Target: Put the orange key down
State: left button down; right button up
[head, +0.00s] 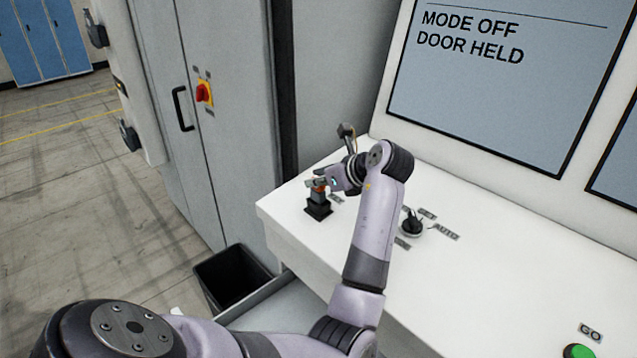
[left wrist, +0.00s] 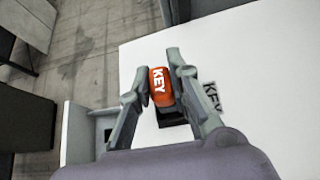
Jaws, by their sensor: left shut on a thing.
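The orange key (left wrist: 161,88), marked KEY in white, sits between the two fingers of my left gripper (left wrist: 156,82) in the left wrist view. The fingers are shut on its sides. In the head view the left gripper (head: 320,183) is at the left end of the white console, and a bit of the orange key (head: 318,188) shows there. A black holder (head: 318,209) stands directly below the key, and part of it shows in the left wrist view (left wrist: 171,119). I cannot tell whether the key is seated in it or just above. My right gripper is out of view.
A KEY label lies on the white console (head: 480,260) beside the holder. A black selector knob (head: 412,222) is to the right, and a green GO button (head: 578,351) is at lower right. The screen (head: 500,80) reads MODE OFF, DOOR HELD. A dark bin (head: 233,278) stands below left.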

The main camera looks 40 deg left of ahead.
pick_arm(q)
jog(key=shift+f, duration=0.75)
jog(key=shift+f+p, duration=0.35)
jog(key=shift+p, duration=0.2)
jog(key=shift+f, duration=0.2)
jog(key=c, duration=1.5)
grip_release()
